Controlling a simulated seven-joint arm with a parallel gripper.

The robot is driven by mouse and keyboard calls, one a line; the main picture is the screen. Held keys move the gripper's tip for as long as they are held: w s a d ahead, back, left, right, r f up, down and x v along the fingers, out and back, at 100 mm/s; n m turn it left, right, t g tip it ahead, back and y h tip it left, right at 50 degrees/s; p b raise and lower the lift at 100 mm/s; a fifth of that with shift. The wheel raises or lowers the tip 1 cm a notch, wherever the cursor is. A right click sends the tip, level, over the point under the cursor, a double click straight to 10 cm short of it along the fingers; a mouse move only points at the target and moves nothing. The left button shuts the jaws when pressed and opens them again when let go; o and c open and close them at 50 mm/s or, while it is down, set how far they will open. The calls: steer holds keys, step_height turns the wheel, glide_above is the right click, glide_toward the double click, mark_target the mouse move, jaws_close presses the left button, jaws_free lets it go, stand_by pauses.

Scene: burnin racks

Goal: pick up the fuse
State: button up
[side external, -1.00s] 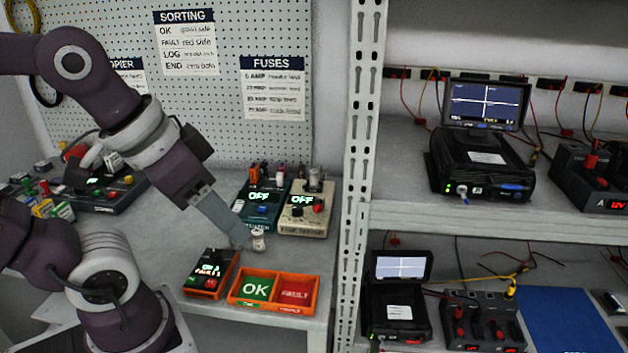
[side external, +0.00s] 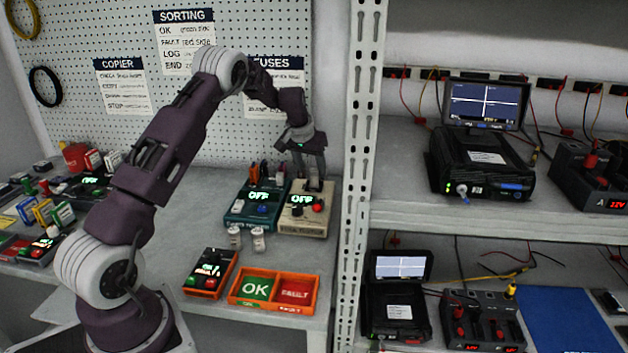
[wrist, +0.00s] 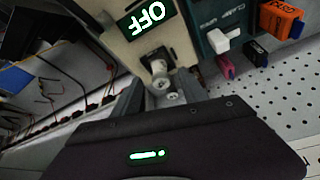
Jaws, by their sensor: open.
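A small metallic, capped cylinder, which looks like the fuse (wrist: 159,72), stands at the back of the cream tester (side external: 302,222) with the lit OFF display. My gripper (side external: 314,182) points down over that end of the tester. In the wrist view my gripper (wrist: 166,92) is open, with a finger on each side of the cylinder. I cannot tell whether the fingers touch it. In the side view the fingers mostly hide it. Two small white cylinders, a left one (side external: 234,238) and a right one (side external: 258,240), stand on the bench in front of the testers.
A teal tester (side external: 258,205) with coloured plugs stands close on the left. An orange tray (side external: 272,305) with OK and FAULT sides and a small dark box (side external: 210,273) are in front. The rack post (side external: 357,180) rises just right.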

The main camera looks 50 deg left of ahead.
mark_target(313, 172)
steer(key=x, duration=0.3)
steer(key=shift+w+a+f, duration=0.1)
steer(key=shift+w+f, duration=0.05)
jaws_close()
